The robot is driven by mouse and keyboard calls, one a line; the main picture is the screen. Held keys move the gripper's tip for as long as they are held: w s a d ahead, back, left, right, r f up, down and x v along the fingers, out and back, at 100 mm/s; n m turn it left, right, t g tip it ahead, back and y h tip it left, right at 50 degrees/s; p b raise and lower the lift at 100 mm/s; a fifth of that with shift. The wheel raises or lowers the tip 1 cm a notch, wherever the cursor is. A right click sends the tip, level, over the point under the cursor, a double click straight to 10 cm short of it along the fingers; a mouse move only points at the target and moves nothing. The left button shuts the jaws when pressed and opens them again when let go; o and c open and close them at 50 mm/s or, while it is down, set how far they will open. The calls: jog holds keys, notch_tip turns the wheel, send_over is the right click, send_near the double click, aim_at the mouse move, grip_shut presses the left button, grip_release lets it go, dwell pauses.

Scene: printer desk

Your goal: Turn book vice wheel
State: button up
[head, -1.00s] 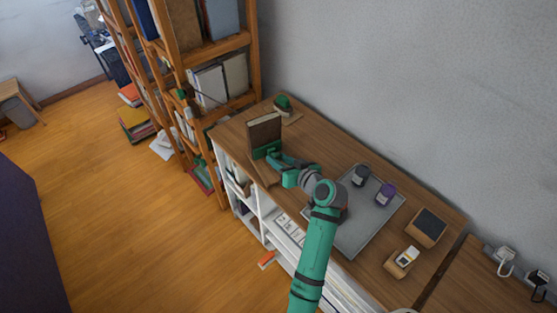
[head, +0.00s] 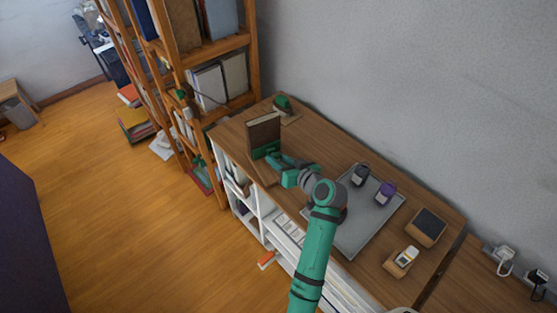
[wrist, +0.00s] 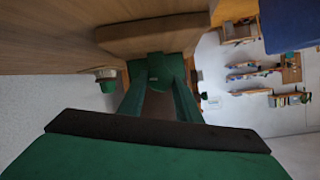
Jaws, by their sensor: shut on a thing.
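The book vice stands at the far left end of the desk, with an upright brown board or book (head: 263,132) over its green metal part (head: 266,151). In the wrist view the vice's green part (wrist: 155,68) lies straight ahead, below a wide brown wooden block (wrist: 152,36). My gripper (head: 272,159) reaches the near side of the vice. In the wrist view its two green fingers (wrist: 156,100) run up to the green part and are shut on the vice's wheel. The fingers mostly hide the wheel, so its turn angle cannot be told.
A grey tray (head: 352,238) with a dark jar (head: 360,175) and a purple jar (head: 385,194) lies right of my arm. A green-topped object (head: 282,104) stands behind the vice. A wooden bookshelf (head: 225,110) stands close on the left.

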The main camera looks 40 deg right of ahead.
jog(key=o, duration=1.1)
jog(key=shift+d, duration=0.1)
jog(key=shift+c, duration=0.2)
jog(key=shift+w+r, duration=0.1)
jog(key=shift+r, duration=0.45)
jog(key=r, duration=0.2)
jog(key=shift+s+r, duration=0.25)
jog(key=shift+r, duration=0.1)
jog(key=s+a+r, duration=0.7)
jog(key=s+r, duration=0.2)
jog(key=s, duration=0.2)
jog(key=shift+s+a, duration=0.25)
jog(key=shift+a, duration=0.05)
jog(key=shift+r, duration=0.1)
